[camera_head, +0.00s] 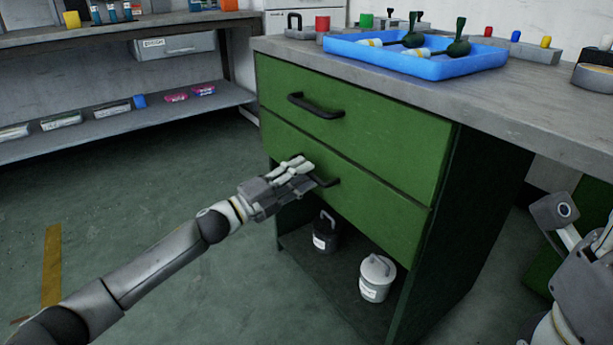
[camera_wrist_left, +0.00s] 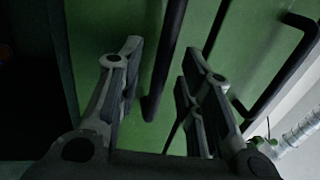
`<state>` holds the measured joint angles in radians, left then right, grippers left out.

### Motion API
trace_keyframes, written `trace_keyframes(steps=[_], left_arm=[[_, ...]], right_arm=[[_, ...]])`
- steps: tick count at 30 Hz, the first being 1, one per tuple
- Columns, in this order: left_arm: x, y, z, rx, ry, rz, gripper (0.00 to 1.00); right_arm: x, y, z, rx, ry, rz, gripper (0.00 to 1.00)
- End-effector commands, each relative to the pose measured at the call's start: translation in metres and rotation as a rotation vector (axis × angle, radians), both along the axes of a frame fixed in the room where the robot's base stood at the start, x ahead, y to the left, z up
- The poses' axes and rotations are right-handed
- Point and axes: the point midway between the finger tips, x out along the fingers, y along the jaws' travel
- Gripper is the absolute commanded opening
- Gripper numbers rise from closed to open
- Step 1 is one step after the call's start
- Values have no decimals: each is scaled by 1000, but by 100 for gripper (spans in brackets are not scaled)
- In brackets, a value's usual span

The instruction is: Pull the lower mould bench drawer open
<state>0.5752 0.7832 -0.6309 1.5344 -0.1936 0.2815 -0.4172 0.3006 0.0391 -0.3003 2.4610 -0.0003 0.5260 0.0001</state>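The green mould bench has two drawers, both closed. The lower drawer (camera_head: 385,207) has a black bar handle (camera_head: 327,182), partly hidden behind my left gripper. My left gripper (camera_head: 298,168) is at this handle, its fingers pointing at the drawer front. In the left wrist view the lower handle (camera_wrist_left: 165,65) runs between the two separated fingers of the left gripper (camera_wrist_left: 160,85). Gaps show on both sides of the bar, so the gripper looks open around it. My right gripper shows only in part at the right edge, and its fingers are unclear.
The upper drawer (camera_head: 375,140) with its handle (camera_head: 316,107) lies just above. A blue tray (camera_head: 430,68) stands on the bench top. A dark pot (camera_head: 325,235) and a white pot (camera_head: 376,278) stand on the shelf below. The floor on the left is clear.

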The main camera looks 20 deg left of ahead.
Motion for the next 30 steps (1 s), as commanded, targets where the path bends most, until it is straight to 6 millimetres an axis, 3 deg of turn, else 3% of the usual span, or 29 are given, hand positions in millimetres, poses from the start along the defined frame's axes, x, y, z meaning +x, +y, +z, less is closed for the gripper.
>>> trace_keyframes(steps=[6, 17, 25, 30], left_arm=[[12, -10, 3, 0, -1, -1, 34], [14, -11, 4, -1, 0, -1, 34], [14, -11, 3, 0, 0, -1, 0], [14, -11, 3, 0, 0, -1, 0]], right_arm=[[-4, 1, 2, -2, -21, -2, 40], [-9, 0, 6, 0, -36, 0, 40], [-9, 0, 6, 1, -34, 0, 40], [-6, 0, 4, 1, -26, -1, 40]])
